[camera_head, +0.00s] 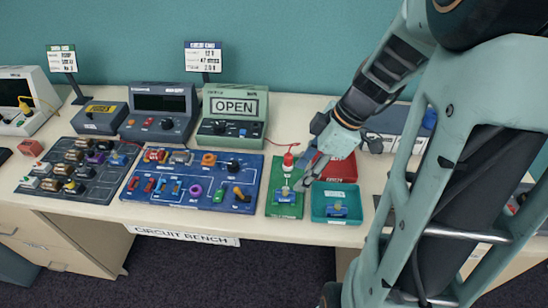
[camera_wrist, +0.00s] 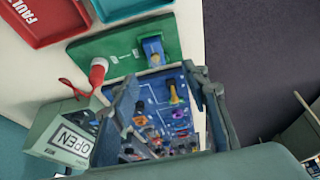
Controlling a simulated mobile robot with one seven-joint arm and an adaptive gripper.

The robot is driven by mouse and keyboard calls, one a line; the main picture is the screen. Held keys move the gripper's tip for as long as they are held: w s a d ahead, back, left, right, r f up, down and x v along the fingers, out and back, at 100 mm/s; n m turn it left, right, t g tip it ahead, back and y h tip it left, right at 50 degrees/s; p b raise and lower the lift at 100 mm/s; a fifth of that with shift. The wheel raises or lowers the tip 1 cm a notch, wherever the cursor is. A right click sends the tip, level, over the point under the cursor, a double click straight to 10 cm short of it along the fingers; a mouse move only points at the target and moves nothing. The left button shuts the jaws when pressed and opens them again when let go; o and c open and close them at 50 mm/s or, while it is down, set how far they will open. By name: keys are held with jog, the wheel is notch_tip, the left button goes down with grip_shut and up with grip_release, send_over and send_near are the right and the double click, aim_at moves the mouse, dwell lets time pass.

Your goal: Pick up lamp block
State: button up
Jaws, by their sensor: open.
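A small blue block with a light top (camera_head: 285,192) stands on a green board (camera_head: 287,211); it also shows in the wrist view (camera_wrist: 153,48). I cannot tell for certain which piece is the lamp block. My gripper (camera_head: 303,180) is over the right side of the green board. In the wrist view its two fingers (camera_wrist: 160,82) are spread with nothing held between them. The block on the green board shows just beyond the fingertips, apart from them.
A blue circuit board (camera_head: 228,170) with several coloured parts lies to the left. A teal tray (camera_head: 349,219) holding a blue block and a red tray (camera_head: 347,164) are close on the right. An OPEN-sign device (camera_head: 220,128) stands behind. A dark parts tray (camera_head: 100,194) is far left.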

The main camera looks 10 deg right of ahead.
aim_at(286, 192)
jog(key=x, duration=0.4)
jog(key=shift+a+f, duration=0.1)
jog(key=shift+f, duration=0.3)
jog(key=shift+w+p+x, duration=0.2)
jog(key=shift+p+x, duration=0.05)
jog(key=shift+x, duration=1.1)
jog(key=shift+w+p+x, duration=0.2)
jog(key=shift+x, duration=1.15)
grip_shut()
